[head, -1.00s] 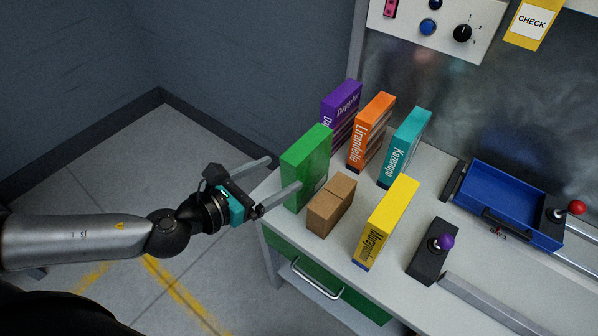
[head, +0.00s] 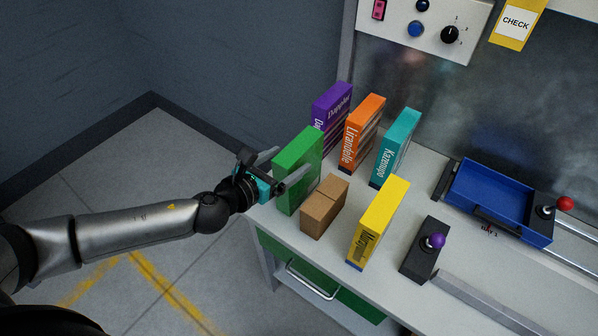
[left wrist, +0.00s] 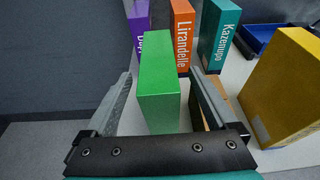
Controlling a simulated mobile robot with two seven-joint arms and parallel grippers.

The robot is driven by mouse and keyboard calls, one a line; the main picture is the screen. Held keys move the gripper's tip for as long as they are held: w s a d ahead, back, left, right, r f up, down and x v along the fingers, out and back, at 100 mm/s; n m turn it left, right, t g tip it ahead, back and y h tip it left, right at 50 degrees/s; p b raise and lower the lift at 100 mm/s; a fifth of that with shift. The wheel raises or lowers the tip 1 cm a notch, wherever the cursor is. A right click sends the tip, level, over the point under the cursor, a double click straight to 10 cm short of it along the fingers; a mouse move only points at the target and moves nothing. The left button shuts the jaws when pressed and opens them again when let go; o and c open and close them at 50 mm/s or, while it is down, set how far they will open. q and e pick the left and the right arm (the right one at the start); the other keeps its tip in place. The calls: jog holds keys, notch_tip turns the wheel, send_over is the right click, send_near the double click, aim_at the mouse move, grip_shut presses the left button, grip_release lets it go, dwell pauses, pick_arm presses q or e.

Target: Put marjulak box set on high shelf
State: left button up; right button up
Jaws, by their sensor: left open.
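Several upright box sets stand on the bench. The green box (head: 298,170) stands at its left edge with no readable name showing, so I cannot tell if it is the marjulak set. The others are purple (head: 331,106), orange "Lirandelle" (head: 362,132), teal "Kazenupo" (head: 396,147) and yellow (head: 378,222), whose name is partly legible. My left gripper (head: 294,163) is open, with its fingers on either side of the green box. In the left wrist view, the green box (left wrist: 161,85) stands between the fingers (left wrist: 160,88). I cannot make out a high shelf. My right gripper is out of view.
A small brown carton (head: 325,205) stands close beside the green box. A black block with a purple-knobbed lever (head: 425,250) and a blue tray (head: 490,200) lie to the right. A control panel (head: 430,30) hangs above. The floor to the left is clear.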

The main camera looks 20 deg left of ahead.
aim_at(299, 152)
pick_arm(q)
jog(key=shift+x, duration=2.7)
jog(key=shift+a, duration=0.1)
jog(key=shift+c, duration=0.2)
grip_shut()
